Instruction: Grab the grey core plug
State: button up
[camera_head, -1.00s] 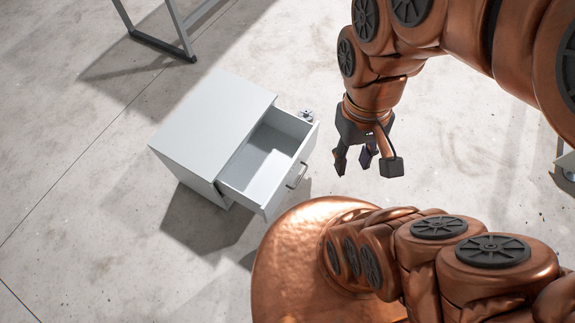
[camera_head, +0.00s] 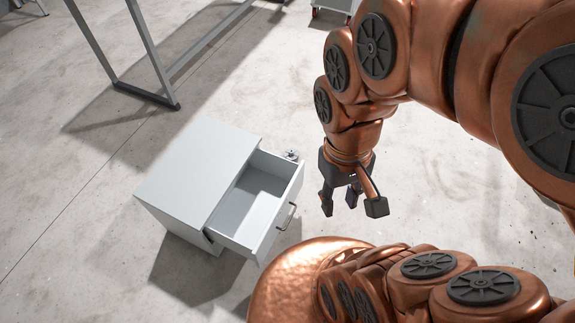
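No grey core plug can be made out for certain in this view. A white drawer cabinet (camera_head: 197,176) stands on the floor left of centre with its top drawer (camera_head: 234,240) pulled open. The visible part of the drawer's inside looks empty; its far corner is partly hidden by the cabinet top. My gripper (camera_head: 348,206) hangs fingers down, to the right of the open drawer and apart from it. Its fingers are spread with nothing between them.
A small grey object (camera_head: 291,154) shows just behind the drawer's far side; I cannot tell what it is. A grey metal frame (camera_head: 150,95) stands on the floor at the upper left. A wheeled cart (camera_head: 334,6) is at the top edge. The concrete floor between is clear.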

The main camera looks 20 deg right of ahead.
aim_at(291, 155)
jog(key=z, duration=1.35)
jog(key=i, duration=1.5)
jog(key=u, duration=2.9)
